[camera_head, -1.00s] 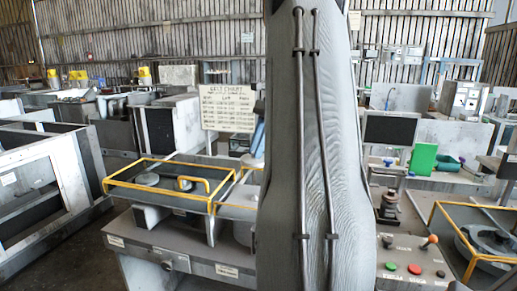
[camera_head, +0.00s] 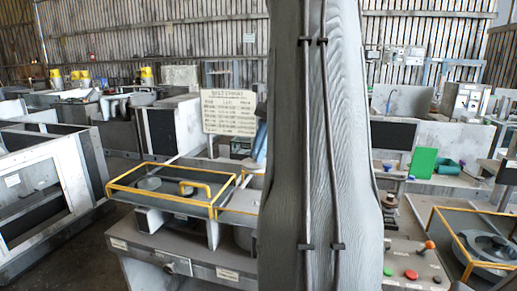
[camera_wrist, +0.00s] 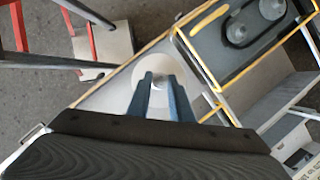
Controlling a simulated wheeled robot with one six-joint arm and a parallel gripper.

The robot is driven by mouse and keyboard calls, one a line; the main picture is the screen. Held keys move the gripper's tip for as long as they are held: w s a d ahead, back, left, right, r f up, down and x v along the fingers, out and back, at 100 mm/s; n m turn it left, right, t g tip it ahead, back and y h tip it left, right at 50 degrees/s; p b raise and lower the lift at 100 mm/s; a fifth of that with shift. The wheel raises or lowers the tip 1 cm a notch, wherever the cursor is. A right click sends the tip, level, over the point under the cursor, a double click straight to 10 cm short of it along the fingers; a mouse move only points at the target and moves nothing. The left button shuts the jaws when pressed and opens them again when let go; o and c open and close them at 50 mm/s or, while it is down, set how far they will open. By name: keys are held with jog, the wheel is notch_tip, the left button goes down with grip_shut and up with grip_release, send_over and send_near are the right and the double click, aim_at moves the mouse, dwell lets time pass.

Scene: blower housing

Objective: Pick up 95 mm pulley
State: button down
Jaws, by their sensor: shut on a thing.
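In the wrist view, my gripper (camera_wrist: 159,78) has its two blue fingers closed on the middle of a pale round part, which I take for the 95 mm pulley (camera_wrist: 158,88). The pale disc shows around and beyond the fingertips, over a light grey bench surface (camera_wrist: 100,103). I cannot tell whether the pulley touches the bench or hangs just above it. In the head view my arm fills the middle and hides the gripper and the held part.
A yellow-framed guard (camera_head: 170,190) with round pulleys inside stands left of my arm; it also shows in the wrist view (camera_wrist: 215,70). Another yellow-framed guard (camera_head: 470,240) is at the right. Buttons and an orange-knobbed lever (camera_head: 428,246) sit near the arm. A red frame (camera_wrist: 80,40) stands beside the bench.

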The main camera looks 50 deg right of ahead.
jog(key=s+a+p, duration=0.1)
jog(key=s, duration=0.1)
jog(key=s+a+r, duration=0.1)
jog(key=s+a, duration=0.1)
jog(key=shift+a+r+p, duration=0.1)
jog(key=shift+a+p, duration=0.15)
jog(key=shift+p, duration=0.15)
